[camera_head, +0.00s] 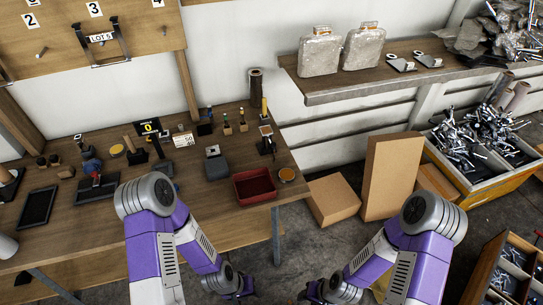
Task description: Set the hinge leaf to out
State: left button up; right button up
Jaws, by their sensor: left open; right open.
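I cannot make out for certain which part is the hinge leaf; several small fittings are too small to tell apart. A small grey device with a raised flap (213,150) stands on the wooden workbench (225,225). A dark upright fitting with a light plate (266,139) stands near the bench's right edge. Two small metal pieces on dark bases (400,63) lie on the wall shelf. My purple and grey arms hang down in front of the bench, with lower joints at the bottom edge.
A dark tablet (38,207) lies at left. Cardboard boxes (390,175) stand on the floor. Drawers of metal parts (485,140) are at right. Open floor shows between my arms.

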aim_at(270, 147)
jog(key=z, duration=1.2)
jog(key=i, duration=0.75)
jog(key=u, duration=0.35)
